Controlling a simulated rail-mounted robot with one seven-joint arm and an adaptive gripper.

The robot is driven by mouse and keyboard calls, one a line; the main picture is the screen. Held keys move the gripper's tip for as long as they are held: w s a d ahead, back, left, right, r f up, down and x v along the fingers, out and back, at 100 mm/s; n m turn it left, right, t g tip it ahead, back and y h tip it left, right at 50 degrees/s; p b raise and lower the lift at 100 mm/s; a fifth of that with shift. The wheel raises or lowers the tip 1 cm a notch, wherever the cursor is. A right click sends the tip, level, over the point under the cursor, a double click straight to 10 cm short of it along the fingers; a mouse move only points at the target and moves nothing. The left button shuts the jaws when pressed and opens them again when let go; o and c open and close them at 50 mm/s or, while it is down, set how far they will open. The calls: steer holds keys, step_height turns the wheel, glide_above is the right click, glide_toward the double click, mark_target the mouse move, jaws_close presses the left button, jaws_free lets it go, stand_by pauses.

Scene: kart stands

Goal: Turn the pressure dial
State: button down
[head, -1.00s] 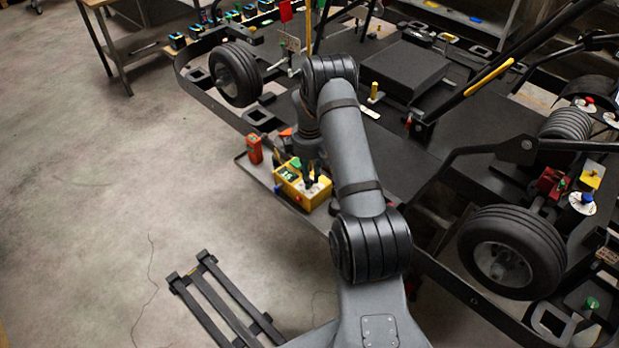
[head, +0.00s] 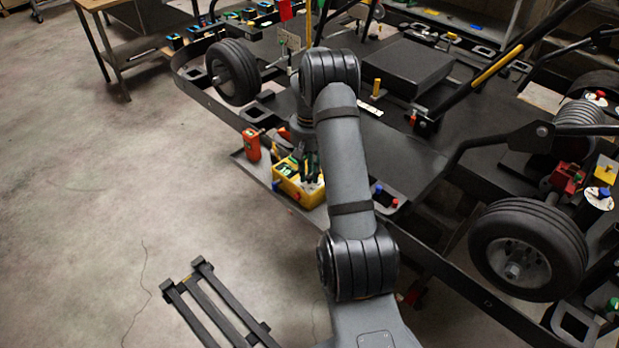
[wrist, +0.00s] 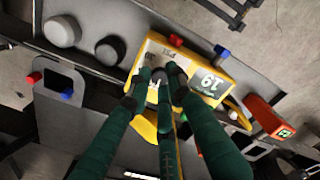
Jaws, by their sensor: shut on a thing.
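The yellow pressure box (head: 289,188) sits on the tray edge beside the kart, below my arm in the head view. It also shows in the wrist view (wrist: 221,70), with a lit display (wrist: 210,84) that seems to read 19 upside down and a pale gauge face. My gripper (wrist: 163,78) is shut on the small dark dial (wrist: 171,74) on top of the box. The fingers hide most of the dial, so its pointing direction is unclear. In the head view my gripper (head: 311,169) is partly hidden by my arm.
An orange handheld meter (head: 251,145) stands left of the box; it also shows in the wrist view (wrist: 262,112). A kart wheel (head: 234,72) is behind it. A black slatted stand (head: 215,305) lies on the floor in front.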

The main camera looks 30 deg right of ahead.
steer(key=m+b, duration=0.1)
steer(key=m, duration=0.1)
steer(key=m+b, duration=0.1)
steer(key=shift+f+m, duration=0.2)
steer(key=shift+m, duration=0.2)
steer(key=m+b, duration=0.2)
steer(key=m, duration=0.1)
steer(key=shift+m, duration=0.3)
steer(key=m+b, duration=0.1)
steer(key=m, duration=0.2)
steer(key=m+b, duration=0.2)
steer(key=shift+r+m, duration=0.2)
steer(key=shift+m, duration=0.5)
steer(key=c, duration=1.6)
jaws_free()
